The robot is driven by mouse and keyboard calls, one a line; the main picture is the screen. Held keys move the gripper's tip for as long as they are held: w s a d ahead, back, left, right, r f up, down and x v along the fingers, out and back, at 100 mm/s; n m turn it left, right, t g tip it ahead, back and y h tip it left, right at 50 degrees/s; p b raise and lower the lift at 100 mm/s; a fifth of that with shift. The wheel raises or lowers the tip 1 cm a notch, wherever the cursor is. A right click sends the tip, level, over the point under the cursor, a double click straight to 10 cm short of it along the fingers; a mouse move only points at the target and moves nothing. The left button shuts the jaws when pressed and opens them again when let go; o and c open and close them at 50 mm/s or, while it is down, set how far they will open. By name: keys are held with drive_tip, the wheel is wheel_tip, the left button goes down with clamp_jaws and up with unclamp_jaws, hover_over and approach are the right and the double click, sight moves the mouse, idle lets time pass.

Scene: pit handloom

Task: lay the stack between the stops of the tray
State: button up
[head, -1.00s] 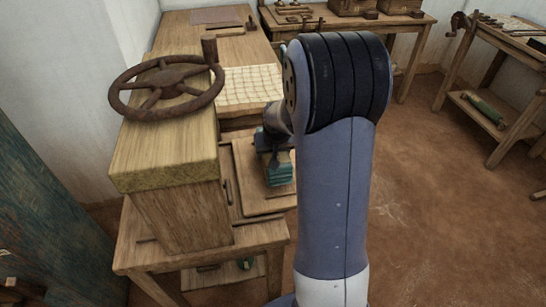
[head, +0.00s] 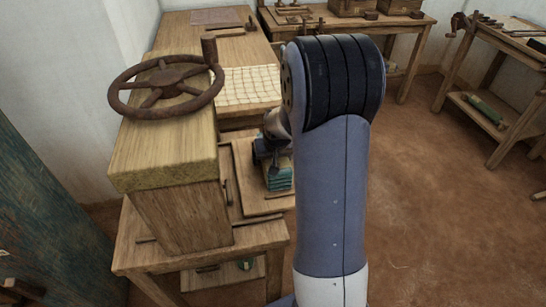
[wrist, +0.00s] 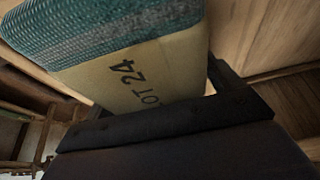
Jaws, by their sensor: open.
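The stack (head: 279,181) is a pile of folded teal cloth with a paper band. In the head view it is at the wooden tray (head: 249,205) on the bench, close under my gripper (head: 268,160). Whether it lies fully flat, and the tray's stops, I cannot make out. In the wrist view the stack (wrist: 120,40) fills the upper middle, its tan band reading "LOT 24". My gripper (wrist: 180,115) shows as a dark bar across the band's lower edge, with a dark finger at the stack's right side. The jaws are open; my arm hides part of the tray.
A wooden block with a rusty handwheel (head: 167,86) stands left of the tray. Pale woven cloth (head: 247,86) lies behind it. A back bench (head: 345,22) and a right-hand table (head: 497,55) stand farther off. The floor at right is clear.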

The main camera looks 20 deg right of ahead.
drive_tip(key=p+v, duration=0.1)
drive_tip(key=v, duration=1.1)
drive_tip(key=shift+r, duration=0.15)
